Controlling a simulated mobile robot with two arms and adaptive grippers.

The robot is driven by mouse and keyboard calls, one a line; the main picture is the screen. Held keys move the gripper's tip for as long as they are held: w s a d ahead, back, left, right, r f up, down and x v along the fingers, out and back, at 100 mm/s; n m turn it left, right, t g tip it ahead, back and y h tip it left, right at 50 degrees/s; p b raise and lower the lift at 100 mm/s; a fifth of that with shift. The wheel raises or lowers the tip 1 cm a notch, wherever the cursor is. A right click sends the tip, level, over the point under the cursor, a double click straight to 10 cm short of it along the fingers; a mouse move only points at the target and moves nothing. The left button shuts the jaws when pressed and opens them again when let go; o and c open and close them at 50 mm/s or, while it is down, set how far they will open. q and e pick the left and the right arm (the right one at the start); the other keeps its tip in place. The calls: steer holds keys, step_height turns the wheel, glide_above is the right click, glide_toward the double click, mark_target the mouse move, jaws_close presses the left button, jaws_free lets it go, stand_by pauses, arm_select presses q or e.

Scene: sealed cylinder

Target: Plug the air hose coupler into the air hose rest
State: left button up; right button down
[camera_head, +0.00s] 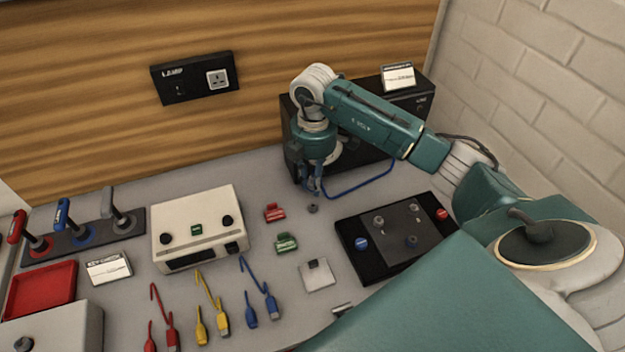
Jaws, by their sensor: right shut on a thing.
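My right gripper (314,184) points down in front of the black box at the back. It is shut on the end of a blue hose, the air hose coupler, which its fingers mostly hide. The blue air hose (362,184) loops from the gripper to the right and up along the front of the black box. A small grey round piece (312,208) sits on the table just below the gripper; I cannot tell whether it is the air hose rest. I cannot tell whether the coupler touches anything. My left gripper is not in view.
The black box (292,130) stands behind my right gripper. A black panel with knobs (349,226) lies to the right. Red (274,212) and green (286,243) connectors, a cream instrument box (195,216), coloured cables and a lever panel (85,238) occupy the table's left and middle.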

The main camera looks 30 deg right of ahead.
mark_target(313, 205)
steer(key=shift+f, duration=0.1)
steer(key=shift+f+b, duration=0.95)
steer(key=shift+f, duration=0.2)
steer(key=shift+w+f+b, duration=0.1)
steer(key=shift+f+b, duration=1.1)
steer(key=shift+f, duration=0.45)
steer(key=shift+f, duration=0.65)
stand_by(0.4)
steer(key=c, duration=1.5)
jaws_free()
steer(key=shift+o, duration=0.2)
